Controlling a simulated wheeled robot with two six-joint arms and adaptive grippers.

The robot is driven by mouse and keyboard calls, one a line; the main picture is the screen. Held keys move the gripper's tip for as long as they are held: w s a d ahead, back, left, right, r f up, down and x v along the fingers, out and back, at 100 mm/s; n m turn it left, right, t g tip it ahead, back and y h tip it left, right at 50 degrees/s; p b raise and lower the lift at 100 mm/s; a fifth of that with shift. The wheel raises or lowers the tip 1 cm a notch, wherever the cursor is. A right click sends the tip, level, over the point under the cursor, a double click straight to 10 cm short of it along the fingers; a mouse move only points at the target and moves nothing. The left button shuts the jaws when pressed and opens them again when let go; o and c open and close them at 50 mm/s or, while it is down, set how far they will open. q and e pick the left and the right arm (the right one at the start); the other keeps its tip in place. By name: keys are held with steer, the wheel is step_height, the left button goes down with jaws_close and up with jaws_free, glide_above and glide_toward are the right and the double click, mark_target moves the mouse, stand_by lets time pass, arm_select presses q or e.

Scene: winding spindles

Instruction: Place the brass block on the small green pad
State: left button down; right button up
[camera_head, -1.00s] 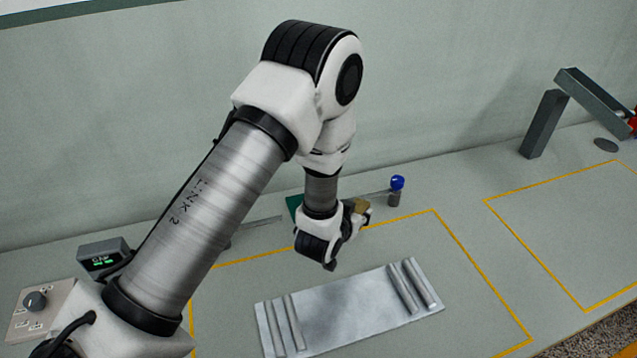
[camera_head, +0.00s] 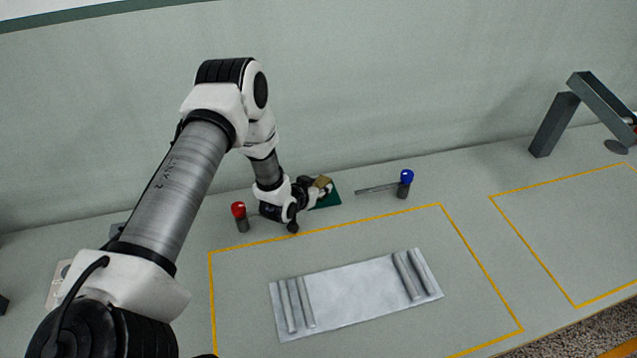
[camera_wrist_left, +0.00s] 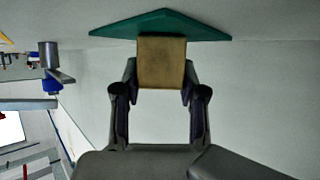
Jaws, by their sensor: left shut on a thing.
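The brass block (camera_head: 322,183) is between the fingers of my left gripper (camera_head: 315,191), at the back of the table. In the left wrist view the block (camera_wrist_left: 162,62) sits between both fingertips of the gripper (camera_wrist_left: 160,85), which is shut on it. The small green pad (camera_head: 328,199) lies under and just beyond the block; part of it is hidden by the gripper. The pad also shows in the left wrist view (camera_wrist_left: 200,29), behind the block. I cannot tell whether block and pad touch. My right gripper is not in view.
A red-topped post (camera_head: 240,217) stands left of the gripper, and a blue-topped post (camera_head: 404,184) with a thin bar stands to the right. A pale tray (camera_head: 350,297) with metal rods lies in front, inside a yellow outline. A grey angled stand (camera_head: 553,124) is at the far right.

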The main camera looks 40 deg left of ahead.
arm_select(q)
steer(key=c, duration=0.7)
jaws_free()
steer(key=shift+f, duration=0.1)
steer(key=shift+o, duration=0.2)
steer(key=shift+r, duration=0.25)
steer(key=shift+s+r, duration=0.1)
steer(key=shift+s, duration=0.3)
steer(key=v, duration=1.1)
steer(key=shift+b, duration=0.45)
steer(key=shift+s, duration=0.1)
